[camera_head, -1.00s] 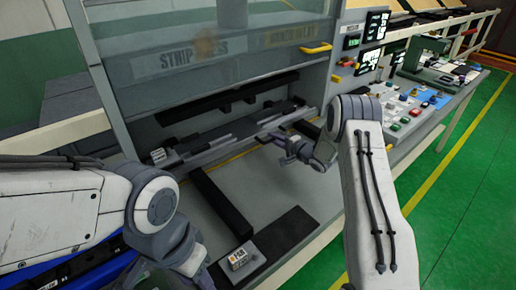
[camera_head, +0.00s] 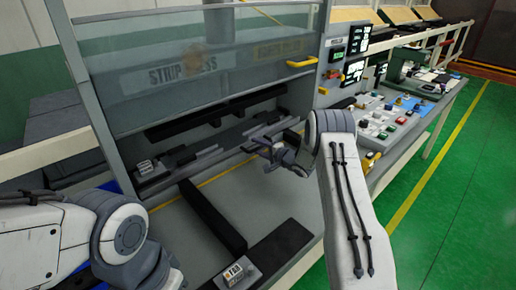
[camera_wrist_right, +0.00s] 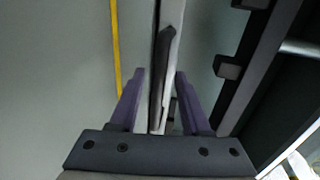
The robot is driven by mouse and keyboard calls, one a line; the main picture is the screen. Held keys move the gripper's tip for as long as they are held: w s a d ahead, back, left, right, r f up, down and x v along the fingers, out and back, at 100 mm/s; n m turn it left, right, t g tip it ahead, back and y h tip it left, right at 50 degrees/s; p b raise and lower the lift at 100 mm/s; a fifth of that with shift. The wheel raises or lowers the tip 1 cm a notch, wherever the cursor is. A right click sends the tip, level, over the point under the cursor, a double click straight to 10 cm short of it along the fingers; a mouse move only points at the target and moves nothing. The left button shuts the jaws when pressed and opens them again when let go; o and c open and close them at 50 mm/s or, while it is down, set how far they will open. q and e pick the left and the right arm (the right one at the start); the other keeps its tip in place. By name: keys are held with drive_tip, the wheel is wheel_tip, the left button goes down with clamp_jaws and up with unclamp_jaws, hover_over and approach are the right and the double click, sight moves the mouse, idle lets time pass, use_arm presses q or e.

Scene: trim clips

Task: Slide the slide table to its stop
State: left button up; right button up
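What looks like the slide table is the long grey railed strip (camera_head: 212,158) along the front of the press opening in the head view. My right gripper (camera_head: 264,149) is just in front of this strip, towards its right part. In the right wrist view my right gripper (camera_wrist_right: 160,75) has its two purple fingers apart. A narrow pale bar with a dark strip (camera_wrist_right: 163,68) runs between them. A gap shows on the left finger's side; contact on the right is unclear. My left arm is low at the left of the head view, with its fingers out of view.
A black bar (camera_head: 211,216) and a dark pad (camera_head: 283,243) lie on the grey bench, with a small labelled box (camera_head: 235,273) at its front. A raised clear guard with a yellow handle (camera_head: 302,62) is above. A button panel (camera_head: 385,122) stands to the right.

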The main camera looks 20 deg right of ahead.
drive_tip(key=shift+s+d, duration=0.25)
drive_tip(key=shift+s, duration=0.05)
drive_tip(key=b+v, duration=0.1)
drive_tip(key=v, duration=0.9)
drive_tip(key=shift+w, duration=0.1)
drive_tip(key=s+a+r+n+g+h, duration=0.25)
drive_tip(key=s+a+n, duration=0.2)
drive_tip(key=a, duration=0.55)
drive_tip(key=s+a+r+n+g+h, duration=0.25)
drive_tip(key=s+a+r+n, duration=0.2)
drive_tip(key=a, duration=0.55)
drive_tip(key=s+a+n+g, duration=0.2)
drive_tip(key=s+n+g, duration=0.1)
drive_tip(key=s, duration=0.8)
drive_tip(key=s+a+n+g, duration=0.2)
drive_tip(key=s+n, duration=0.3)
drive_tip(key=s, duration=0.6)
drive_tip(key=s+a+n+g, duration=0.3)
drive_tip(key=s+n+g, duration=0.1)
drive_tip(key=s, duration=0.7)
drive_tip(key=shift+s, duration=0.4)
